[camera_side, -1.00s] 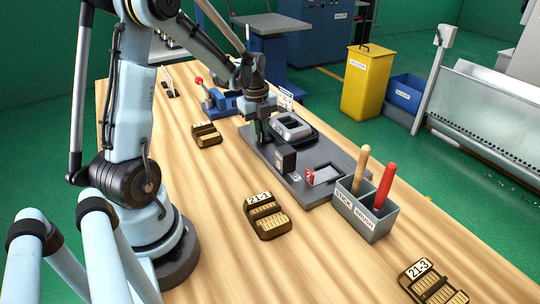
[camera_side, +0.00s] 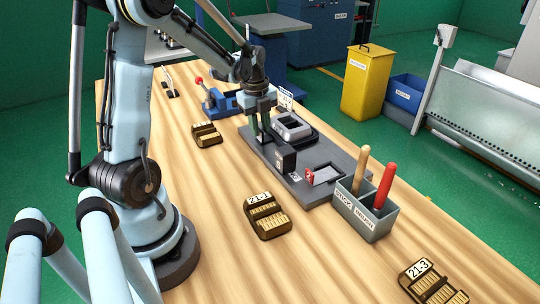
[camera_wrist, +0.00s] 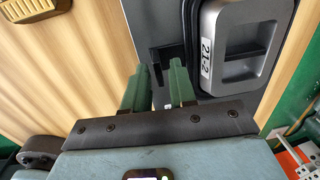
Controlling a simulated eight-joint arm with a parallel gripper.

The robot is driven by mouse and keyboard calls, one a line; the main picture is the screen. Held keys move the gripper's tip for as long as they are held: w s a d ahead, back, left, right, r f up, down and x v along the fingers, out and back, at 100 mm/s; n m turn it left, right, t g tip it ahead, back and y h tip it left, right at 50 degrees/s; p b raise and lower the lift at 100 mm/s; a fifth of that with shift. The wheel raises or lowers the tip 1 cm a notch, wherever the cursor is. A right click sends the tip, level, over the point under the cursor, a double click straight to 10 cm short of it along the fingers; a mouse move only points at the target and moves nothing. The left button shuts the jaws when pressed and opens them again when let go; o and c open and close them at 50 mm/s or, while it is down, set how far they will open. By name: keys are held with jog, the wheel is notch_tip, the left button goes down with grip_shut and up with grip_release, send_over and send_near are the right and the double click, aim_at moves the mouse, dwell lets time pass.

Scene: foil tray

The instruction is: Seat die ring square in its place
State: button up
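The die ring (camera_side: 291,125) looks like a silver-grey rectangular ring with rounded corners on a black-edged seat at the far part of the dark fixture plate (camera_side: 318,196). In the wrist view the ring (camera_wrist: 207,88) shows at upper right with a "21-2" label on its left side. I cannot tell whether it lies fully flat or square. My gripper (camera_side: 262,138) points down over the plate, just left of the ring. In the wrist view the green fingers of my gripper (camera_wrist: 158,72) are apart, with nothing visible held between them, beside the ring.
A dark block (camera_side: 286,158) stands near the fingers. A red-knobbed part (camera_side: 311,176) is at the near pocket. A grey holder (camera_side: 362,215) carries two upright handles. Brass-coloured trays 21-1 (camera_side: 267,215) and 21-3 (camera_side: 434,285) lie on the wooden table. A blue vise (camera_side: 220,102) stands behind.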

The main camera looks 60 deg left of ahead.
jog(key=shift+r, duration=1.45)
jog(key=o, duration=0.6)
jog(key=shift+c, duration=0.2)
jog(key=shift+r, duration=0.15)
jog(key=shift+r, duration=1.85)
